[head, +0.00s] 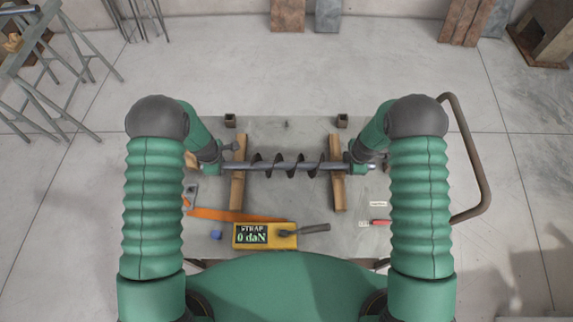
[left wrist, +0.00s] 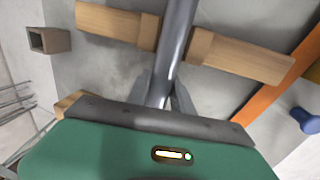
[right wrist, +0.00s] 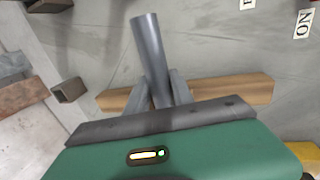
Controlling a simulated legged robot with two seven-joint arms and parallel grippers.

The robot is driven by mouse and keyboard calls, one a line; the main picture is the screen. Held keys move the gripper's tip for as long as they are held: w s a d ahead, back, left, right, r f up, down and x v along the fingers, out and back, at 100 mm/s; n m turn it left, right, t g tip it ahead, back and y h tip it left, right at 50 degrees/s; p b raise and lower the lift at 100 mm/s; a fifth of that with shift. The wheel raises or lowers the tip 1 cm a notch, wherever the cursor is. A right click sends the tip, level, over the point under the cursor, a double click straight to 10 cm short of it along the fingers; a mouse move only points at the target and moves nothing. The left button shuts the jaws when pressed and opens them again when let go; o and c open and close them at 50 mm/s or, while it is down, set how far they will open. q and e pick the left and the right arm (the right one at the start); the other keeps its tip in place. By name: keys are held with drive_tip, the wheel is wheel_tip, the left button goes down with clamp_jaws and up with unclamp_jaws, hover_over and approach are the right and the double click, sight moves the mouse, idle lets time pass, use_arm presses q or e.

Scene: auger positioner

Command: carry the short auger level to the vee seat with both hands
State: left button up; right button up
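The short auger (head: 285,166), a grey shaft with dark spiral flights, lies level from left to right, over two wooden bearers (head: 237,190) (head: 338,190). My left gripper (head: 219,166) is at its left end. In the left wrist view its fingers (left wrist: 161,92) close in on both sides of the shaft (left wrist: 178,40), beside a bearer with raised wooden cheeks (left wrist: 240,60). My right gripper (head: 364,168) is at the right end. In the right wrist view its fingers (right wrist: 161,88) flank the shaft, and the shaft end (right wrist: 147,35) projects past them. I cannot clearly identify the vee seat.
A blue knob (head: 216,235) and a red-handled tool (head: 380,222) lie nearby. Two square brown tubes (head: 230,121) (head: 342,121) stand at the far edge.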

use_arm(q)
drive_tip(key=shift+c, duration=1.1)
use_arm(e)
drive_tip(key=shift+c, duration=1.1)
use_arm(q)
drive_tip(key=shift+d, duration=0.1)
drive_tip(key=shift+c, duration=1.2)
use_arm(e)
drive_tip(key=shift+d, duration=0.1)
drive_tip(key=shift+c, duration=1.2)
use_arm(q)
drive_tip(key=shift+d+r, duration=0.15)
drive_tip(key=shift+d, duration=0.25)
clamp_jaws()
use_arm(e)
drive_tip(key=shift+d, duration=0.4)
clamp_jaws()
use_arm(q)
drive_tip(key=shift+a, duration=0.15)
use_arm(e)
drive_tip(key=shift+a, duration=0.2)
use_arm(q)
drive_tip(key=shift+r, duration=0.1)
